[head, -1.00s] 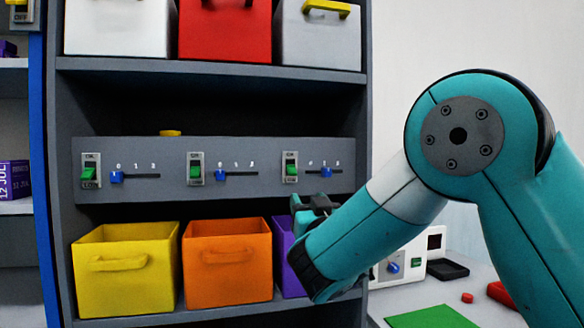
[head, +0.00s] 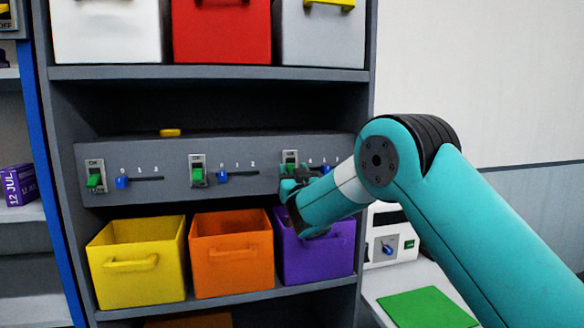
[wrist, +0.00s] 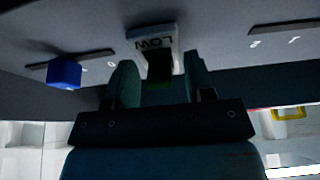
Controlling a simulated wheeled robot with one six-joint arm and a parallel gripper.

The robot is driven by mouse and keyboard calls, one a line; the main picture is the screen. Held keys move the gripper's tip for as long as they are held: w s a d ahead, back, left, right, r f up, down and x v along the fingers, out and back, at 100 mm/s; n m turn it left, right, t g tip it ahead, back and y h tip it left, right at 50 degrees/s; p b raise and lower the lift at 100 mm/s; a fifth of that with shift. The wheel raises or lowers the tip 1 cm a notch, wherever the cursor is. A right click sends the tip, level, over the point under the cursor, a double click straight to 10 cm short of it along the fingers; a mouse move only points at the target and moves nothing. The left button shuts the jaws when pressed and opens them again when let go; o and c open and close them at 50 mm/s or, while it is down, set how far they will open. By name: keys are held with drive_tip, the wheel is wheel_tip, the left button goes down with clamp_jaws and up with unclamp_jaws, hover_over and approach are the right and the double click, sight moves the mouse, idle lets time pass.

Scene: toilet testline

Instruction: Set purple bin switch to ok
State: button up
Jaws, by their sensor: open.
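The purple bin (head: 320,258) stands at the right of the lower shelf. Above it, the rightmost switch plate (head: 289,156) on the grey panel is partly covered by my gripper (head: 294,184). In the wrist view this plate (wrist: 151,41), with "LOW" appearing upside down, lies just beyond my gripper (wrist: 160,82). The open fingers stand on either side of the green switch lever (wrist: 159,84), which is dim and partly hidden. I cannot tell whether they touch it, or which position it is in.
A blue slider (wrist: 64,72) is close beside the fingers. Yellow (head: 135,262) and orange (head: 232,254) bins stand left of the purple one. The grey panel (head: 140,196) holds two more green switches with sliders. A white device (head: 395,225) and green mat (head: 428,308) are at right.

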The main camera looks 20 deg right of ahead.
clamp_jaws()
